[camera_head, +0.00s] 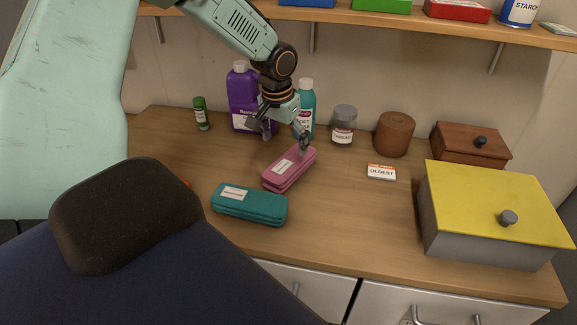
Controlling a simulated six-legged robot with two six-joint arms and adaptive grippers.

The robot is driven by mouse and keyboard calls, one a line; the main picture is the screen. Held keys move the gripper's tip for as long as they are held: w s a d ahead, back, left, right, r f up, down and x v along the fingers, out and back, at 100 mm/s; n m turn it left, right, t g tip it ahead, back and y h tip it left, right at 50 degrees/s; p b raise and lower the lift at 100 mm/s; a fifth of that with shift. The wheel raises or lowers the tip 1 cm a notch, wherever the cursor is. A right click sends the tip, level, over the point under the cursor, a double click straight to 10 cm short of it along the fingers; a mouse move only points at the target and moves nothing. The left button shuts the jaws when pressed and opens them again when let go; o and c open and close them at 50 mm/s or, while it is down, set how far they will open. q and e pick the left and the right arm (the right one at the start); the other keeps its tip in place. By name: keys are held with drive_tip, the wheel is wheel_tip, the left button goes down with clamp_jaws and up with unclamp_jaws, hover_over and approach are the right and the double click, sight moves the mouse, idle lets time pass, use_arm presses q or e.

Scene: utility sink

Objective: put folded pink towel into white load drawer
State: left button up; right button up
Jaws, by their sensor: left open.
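The folded pink towel (289,168) lies on the wooden counter near the middle, with a white label on top. My left gripper (285,140) is open just above and behind it. One finger is close to the towel's far right end; I cannot tell whether it touches. The other finger is off to the left, in front of the purple bottle. White drawer fronts show below the counter's front edge, one at left (318,291) and one at right (450,309), both appearing closed. I cannot tell which is the load drawer. My right gripper is not in view.
A folded teal towel (250,203) lies in front of the pink one. Behind stand a purple bottle (241,95), a teal bottle (308,100), a jar (343,125) and a brown roll (395,134). A yellow-lidded box (495,200) stands at right.

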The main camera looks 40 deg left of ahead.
sight(291, 159)
use_arm(q)
drive_tip(key=f, duration=0.2)
drive_tip(key=w+f+b, duration=0.1)
drive_tip(key=f, duration=0.3)
drive_tip(key=shift+w+d+f, duration=0.1)
drive_tip(key=shift+w+f, duration=0.1)
drive_tip(key=shift+w, duration=0.15)
drive_tip(key=shift+w+f, duration=0.1)
drive_tip(key=shift+f, duration=0.1)
drive_tip(key=shift+d, duration=0.15)
drive_tip(key=shift+d+r, duration=0.1)
